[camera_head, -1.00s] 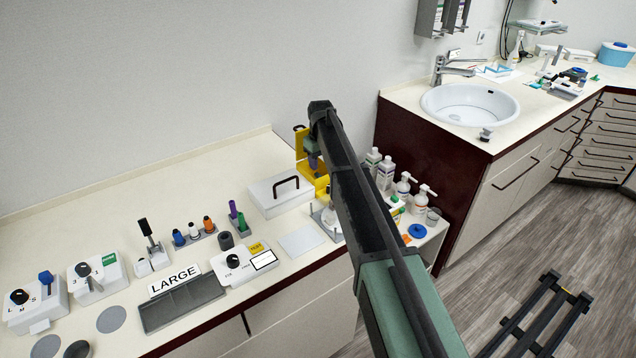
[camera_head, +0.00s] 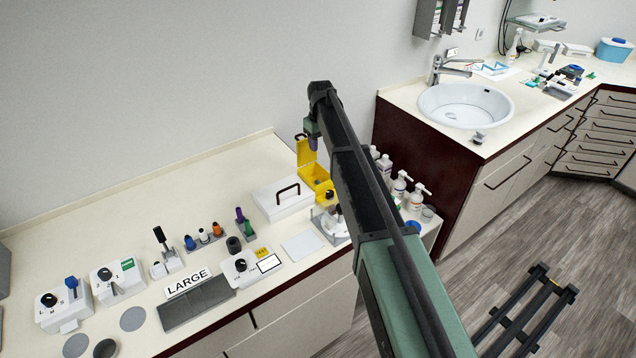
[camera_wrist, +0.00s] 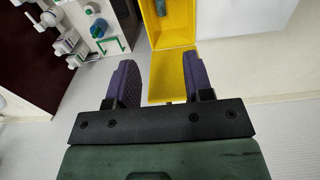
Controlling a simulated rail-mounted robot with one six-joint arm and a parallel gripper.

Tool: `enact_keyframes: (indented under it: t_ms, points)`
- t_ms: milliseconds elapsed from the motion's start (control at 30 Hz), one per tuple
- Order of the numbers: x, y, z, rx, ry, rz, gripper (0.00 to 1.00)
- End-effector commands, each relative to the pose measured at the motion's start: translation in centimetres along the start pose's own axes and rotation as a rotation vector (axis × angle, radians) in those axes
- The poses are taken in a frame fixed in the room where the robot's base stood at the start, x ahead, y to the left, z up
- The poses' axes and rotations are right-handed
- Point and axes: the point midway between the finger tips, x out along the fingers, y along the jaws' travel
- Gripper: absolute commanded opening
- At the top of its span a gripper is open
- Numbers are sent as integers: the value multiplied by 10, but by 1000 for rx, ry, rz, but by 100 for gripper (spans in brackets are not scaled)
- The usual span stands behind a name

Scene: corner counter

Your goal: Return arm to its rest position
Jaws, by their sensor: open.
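My gripper (camera_wrist: 157,85) shows in the wrist view with its two purple fingers apart and nothing between them. In the head view my gripper (camera_head: 313,142) hangs from the far end of my arm, partly hidden by it, above the open yellow box. The yellow box (camera_head: 307,153) stands at the back right of the counter with its lid up. In the wrist view the yellow box (camera_wrist: 172,70) lies beyond and between the fingertips, apart from them, with a dark green item (camera_wrist: 164,7) inside.
A white case (camera_head: 283,205) with a dark handle stands left of the yellow box. Bottles (camera_head: 400,188) stand right of my arm on a lower shelf. A sink (camera_head: 465,105) is at the back right. The counter's back left is bare.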

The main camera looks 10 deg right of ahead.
Motion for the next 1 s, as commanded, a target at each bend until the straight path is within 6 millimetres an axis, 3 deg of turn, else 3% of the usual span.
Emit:
enact_keyframes:
  t_ms: [367, 433, 567, 700, 800, 900, 1000]
  points:
    - [1, 0, 0, 15, 0, 0, 47]
    - [1, -6, 13, 87, 0, 0, 47]
    - [9, -46, 102, 225, -1, 0, 47]
    - [29, -103, 227, 362, -1, 1, 47]
    - [42, -136, 300, 419, 0, 1, 47]
    - [52, -157, 347, 432, 0, 1, 47]
    - [60, -165, 365, 431, 0, 1, 47]
